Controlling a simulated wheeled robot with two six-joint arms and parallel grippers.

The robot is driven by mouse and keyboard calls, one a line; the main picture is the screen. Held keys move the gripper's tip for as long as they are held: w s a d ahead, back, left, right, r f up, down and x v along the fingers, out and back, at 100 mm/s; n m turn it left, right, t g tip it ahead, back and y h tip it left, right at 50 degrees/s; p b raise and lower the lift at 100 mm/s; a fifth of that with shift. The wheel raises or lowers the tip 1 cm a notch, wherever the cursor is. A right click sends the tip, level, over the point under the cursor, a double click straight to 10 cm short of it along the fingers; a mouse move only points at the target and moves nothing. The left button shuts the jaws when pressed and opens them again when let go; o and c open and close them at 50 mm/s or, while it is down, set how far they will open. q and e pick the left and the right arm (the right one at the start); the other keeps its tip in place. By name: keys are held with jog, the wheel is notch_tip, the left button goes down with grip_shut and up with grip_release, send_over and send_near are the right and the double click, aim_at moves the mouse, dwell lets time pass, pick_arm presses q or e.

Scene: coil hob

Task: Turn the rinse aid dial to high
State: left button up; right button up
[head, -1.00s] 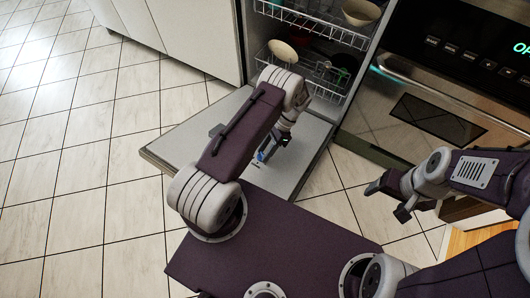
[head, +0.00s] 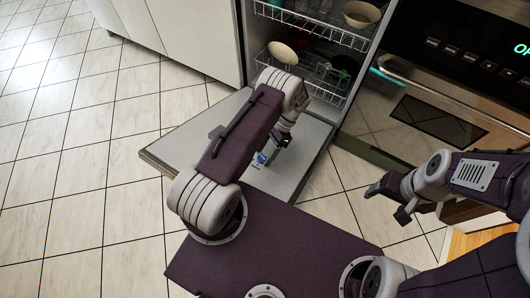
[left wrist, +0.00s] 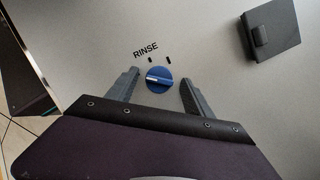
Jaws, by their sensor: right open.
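The rinse aid dial (left wrist: 159,83) is a round blue knob with a pale pointer bar lying nearly level in the left wrist view. The word RINSE (left wrist: 146,51) and two short dark marks are above it. The dial sits on the inner face of the open dishwasher door (head: 173,150). My left gripper (left wrist: 161,77) is open, with one grey finger on each side of the dial and visible gaps. In the head view my left gripper (head: 268,153) is low over the door, partly covered by its arm. My right gripper (head: 387,201) is open and empty at the right.
A dark square compartment cover (left wrist: 271,28) lies on the door right of the dial in the left wrist view. Dishwasher racks (head: 328,78) with bowls stand behind the door. An oven (head: 425,110) is at the right. Tiled floor (head: 80,200) is clear at left.

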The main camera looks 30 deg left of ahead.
pick_arm(q)
jog(key=p+v, duration=0.2)
jog(key=v, duration=0.7)
